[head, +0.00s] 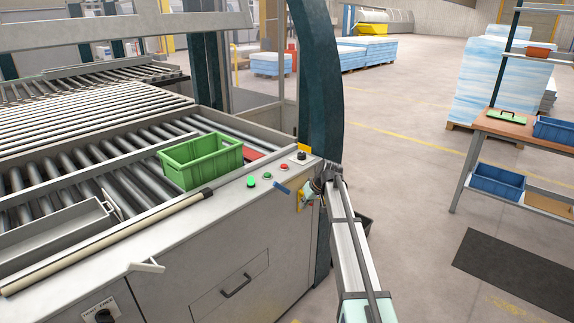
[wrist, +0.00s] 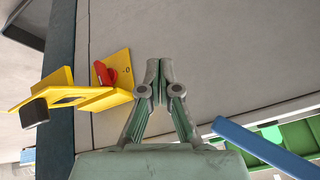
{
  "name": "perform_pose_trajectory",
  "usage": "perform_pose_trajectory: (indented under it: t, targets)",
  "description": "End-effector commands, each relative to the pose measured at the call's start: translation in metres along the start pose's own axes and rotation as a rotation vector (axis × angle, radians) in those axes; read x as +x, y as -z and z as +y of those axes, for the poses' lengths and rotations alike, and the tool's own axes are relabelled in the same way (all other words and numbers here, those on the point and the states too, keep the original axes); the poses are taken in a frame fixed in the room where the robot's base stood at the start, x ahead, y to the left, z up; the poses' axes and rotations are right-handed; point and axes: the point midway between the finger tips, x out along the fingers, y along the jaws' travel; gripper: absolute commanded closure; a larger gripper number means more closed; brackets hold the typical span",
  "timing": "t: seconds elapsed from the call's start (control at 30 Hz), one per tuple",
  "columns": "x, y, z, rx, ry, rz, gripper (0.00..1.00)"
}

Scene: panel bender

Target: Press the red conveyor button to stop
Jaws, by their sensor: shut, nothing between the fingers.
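The red button (head: 284,167) is on the sloped top edge of the conveyor's grey side panel in the head view. A larger lit green button (head: 251,182) is further left. My gripper (head: 314,187) is at the panel's right end, a little right of and below the red button, and apart from it. In the wrist view my gripper (wrist: 152,70) is shut and empty, facing the grey panel. The red button cannot be made out there.
A blue bar (wrist: 258,146) is at lower right. A green bin (head: 203,163) stands on the rollers near the buttons. A dark post (head: 323,85) rises behind.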

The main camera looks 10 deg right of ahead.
Motion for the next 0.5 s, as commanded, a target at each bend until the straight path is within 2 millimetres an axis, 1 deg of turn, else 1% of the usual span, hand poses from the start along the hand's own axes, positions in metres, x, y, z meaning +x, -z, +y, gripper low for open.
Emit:
perform_pose_trajectory:
  t: [0.03,0.07,0.1,0.17,0.2,0.3,0.4,0.5]
  targets:
    - [-0.016,0.033,0.005,-0.030,0.005,0.035,1.00]
    - [-0.027,0.048,0.006,-0.052,0.008,0.054,1.00]
    - [-0.040,0.068,0.006,-0.080,0.014,0.079,1.00]
    - [-0.061,0.095,0.006,-0.124,0.022,0.114,1.00]
    - [-0.075,0.112,0.006,-0.155,0.026,0.136,1.00]
    - [-0.105,0.149,0.003,-0.232,0.037,0.186,1.00]
    - [-0.129,0.177,-0.001,-0.311,0.047,0.227,1.00]
    - [-0.141,0.192,-0.004,-0.377,0.055,0.251,1.00]
